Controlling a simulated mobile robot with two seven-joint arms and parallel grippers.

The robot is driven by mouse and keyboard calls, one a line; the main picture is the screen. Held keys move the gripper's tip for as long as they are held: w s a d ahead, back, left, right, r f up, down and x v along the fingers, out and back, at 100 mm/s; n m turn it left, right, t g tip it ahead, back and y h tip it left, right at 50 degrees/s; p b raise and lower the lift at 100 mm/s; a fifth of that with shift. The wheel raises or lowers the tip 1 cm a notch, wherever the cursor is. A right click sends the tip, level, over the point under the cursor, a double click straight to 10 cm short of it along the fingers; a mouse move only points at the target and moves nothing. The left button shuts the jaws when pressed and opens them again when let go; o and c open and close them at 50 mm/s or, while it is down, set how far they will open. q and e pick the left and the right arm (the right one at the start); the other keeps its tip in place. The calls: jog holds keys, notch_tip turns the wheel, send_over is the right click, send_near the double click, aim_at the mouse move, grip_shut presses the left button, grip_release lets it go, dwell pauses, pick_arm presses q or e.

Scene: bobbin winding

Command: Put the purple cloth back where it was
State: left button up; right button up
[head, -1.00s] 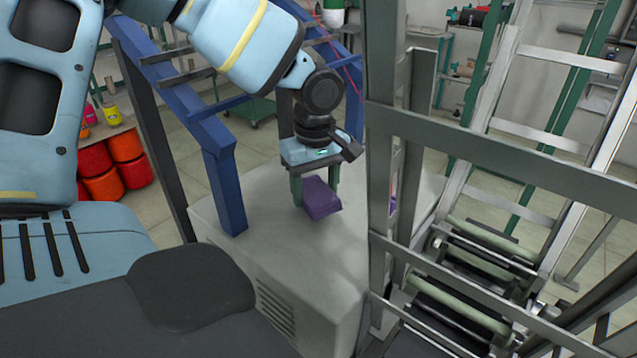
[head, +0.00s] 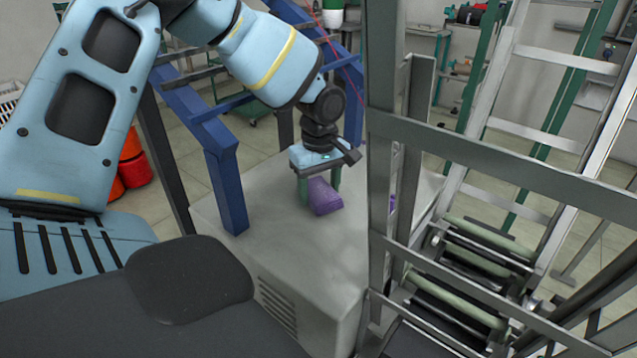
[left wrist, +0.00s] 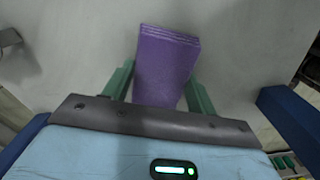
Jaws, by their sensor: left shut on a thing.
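The purple cloth (head: 325,198) is a folded, block-like bundle at the light grey cabinet top (head: 270,215). My left gripper (head: 319,188) points down over the cabinet with its green fingers on either side of the cloth, shut on it. In the left wrist view the cloth (left wrist: 168,62) sits between the two fingers (left wrist: 160,78), its layered folded edge farthest from the gripper. The cloth is at or just above the surface; I cannot tell if it rests there. My right gripper is not in view.
A grey metal frame post (head: 381,130) stands right of the gripper. A blue frame leg (head: 226,190) stands left. Rollers (head: 465,275) lie at the lower right. The cabinet's near top is clear.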

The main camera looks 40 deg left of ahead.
aim_at(320, 190)
pick_arm(q)
jog(key=shift+f, duration=0.25)
jog(key=o, duration=1)
jog(key=shift+r, duration=0.1)
jog(key=shift+o, duration=0.2)
notch_tip(320, 190, up, 12)
jog(key=shift+r+b, duration=0.2)
jog(key=shift+b, duration=0.15)
